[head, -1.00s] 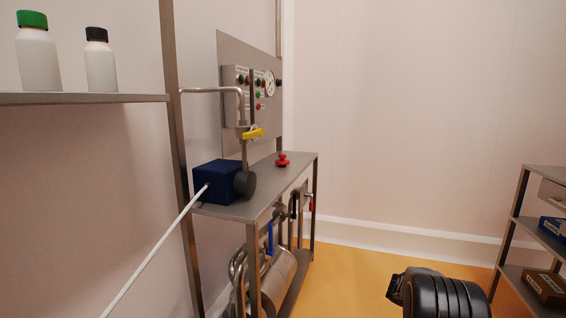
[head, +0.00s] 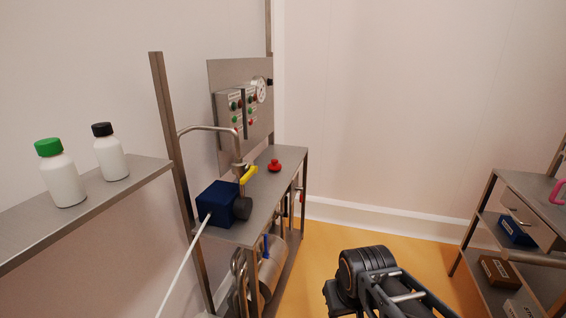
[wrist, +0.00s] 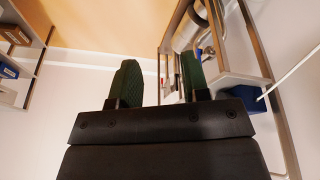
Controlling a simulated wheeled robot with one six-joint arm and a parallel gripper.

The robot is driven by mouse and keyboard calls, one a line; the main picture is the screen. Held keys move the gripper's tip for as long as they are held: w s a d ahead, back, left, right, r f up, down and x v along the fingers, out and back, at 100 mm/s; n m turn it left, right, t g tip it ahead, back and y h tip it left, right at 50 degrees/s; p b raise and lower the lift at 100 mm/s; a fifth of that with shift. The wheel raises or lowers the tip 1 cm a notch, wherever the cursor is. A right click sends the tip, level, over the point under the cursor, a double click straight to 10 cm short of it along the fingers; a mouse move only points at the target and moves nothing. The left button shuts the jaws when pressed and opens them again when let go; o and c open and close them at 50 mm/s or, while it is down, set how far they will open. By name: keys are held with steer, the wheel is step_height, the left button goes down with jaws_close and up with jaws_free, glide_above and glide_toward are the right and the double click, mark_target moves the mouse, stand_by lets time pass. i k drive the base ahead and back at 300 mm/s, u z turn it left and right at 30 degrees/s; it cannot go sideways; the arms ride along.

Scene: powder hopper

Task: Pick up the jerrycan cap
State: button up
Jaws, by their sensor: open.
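No jerrycan is clearly in view, and I cannot pick out its cap for certain. A small red knob-shaped piece (head: 274,166) sits on the grey steel bench (head: 262,203); I cannot tell whether it is a cap. My gripper (wrist: 160,84) shows in the wrist view with its two dark green fingers apart and nothing between them. It is in the air, away from the bench, which appears beyond the fingers at the right of that view. The fingertips do not show clearly in the head view.
A blue box (head: 215,204) with a white hose is on the bench, below a bent pipe with a yellow handle (head: 249,174). White bottles, one green-capped (head: 63,180) and one black-capped (head: 111,155), stand on the left shelf. A right rack (head: 480,226) holds boxes. Orange floor lies between.

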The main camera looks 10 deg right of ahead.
mark_target(274, 166)
steer(key=z, duration=0.7)
steer(key=i, duration=3.15)
steer(key=u, duration=3.15)
